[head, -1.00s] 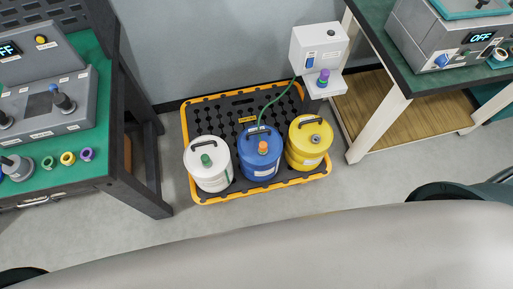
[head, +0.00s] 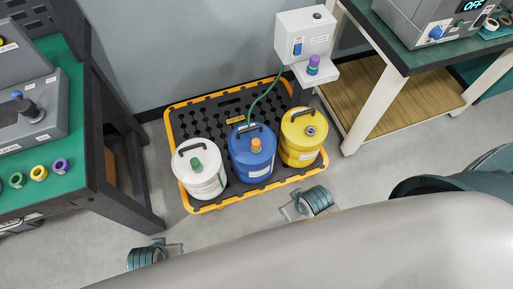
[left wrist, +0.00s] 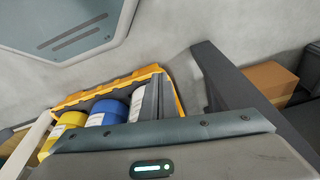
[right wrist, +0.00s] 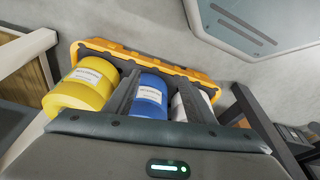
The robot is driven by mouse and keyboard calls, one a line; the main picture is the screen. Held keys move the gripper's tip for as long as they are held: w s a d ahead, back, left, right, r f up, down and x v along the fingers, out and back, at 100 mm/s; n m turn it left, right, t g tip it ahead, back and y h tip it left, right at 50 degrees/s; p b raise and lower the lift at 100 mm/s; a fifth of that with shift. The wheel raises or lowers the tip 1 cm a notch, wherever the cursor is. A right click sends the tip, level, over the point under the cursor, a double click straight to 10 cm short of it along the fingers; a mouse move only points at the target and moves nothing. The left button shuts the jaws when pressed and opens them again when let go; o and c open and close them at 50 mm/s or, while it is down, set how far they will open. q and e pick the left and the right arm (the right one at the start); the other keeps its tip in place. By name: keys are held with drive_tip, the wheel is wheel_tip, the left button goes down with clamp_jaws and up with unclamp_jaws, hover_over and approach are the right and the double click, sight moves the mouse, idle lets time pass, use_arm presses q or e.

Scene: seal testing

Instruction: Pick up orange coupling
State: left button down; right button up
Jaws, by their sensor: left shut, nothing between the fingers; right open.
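The orange coupling (head: 256,146) sits on top of the blue drum (head: 250,165), beside its black handle. The blue drum stands between a white drum and a yellow drum on a black spill pallet with a yellow rim. My left gripper (head: 174,248) is shut and empty, in front of the pallet's left side; its fingers (left wrist: 151,100) show together in the left wrist view. My right gripper (head: 291,210) is open and empty, near the pallet's front right; its spread fingers (right wrist: 158,102) point toward the drums in the right wrist view. The coupling is not visible in either wrist view.
A white drum (head: 199,180) with a green coupling and a yellow drum (head: 299,155) flank the blue one. A green hose (head: 266,98) rises to a wall box (head: 304,35) with a purple coupling. Tables stand left (head: 62,190) and right (head: 400,65).

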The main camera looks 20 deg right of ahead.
use_arm(q)
drive_tip(key=w+b+v, duration=0.1)
drive_tip(key=b+v, duration=0.2)
drive_tip(key=v, duration=0.1)
use_arm(e)
drive_tip(key=w+a+r+n+g+y, duration=0.1)
drive_tip(key=w+a+r+n+y, duration=0.1)
drive_tip(key=w+a+r+n, duration=0.65)
drive_tip(key=w+a+r+n+y, duration=0.2)
drive_tip(key=w+a+r+n, duration=0.35)
drive_tip(key=a+n, duration=0.45)
use_arm(q)
wheel_tip(320, 180, down, 21)
drive_tip(key=s, duration=0.2)
drive_tip(key=shift+s+a+f+b, duration=0.15)
drive_tip(key=shift+s+f+b, duration=0.1)
drive_tip(key=shift+s+b, duration=0.15)
use_arm(e)
drive_tip(key=w+d+r+n+g+h, duration=0.1)
drive_tip(key=w+d+n+h, duration=0.3)
drive_tip(key=w+d, duration=1)
drive_tip(key=shift+d+r+n+g+h, duration=0.15)
drive_tip(key=shift+r+n+g+h, duration=0.25)
drive_tip(key=shift+n, duration=0.65)
drive_tip(key=shift+f, duration=0.2)
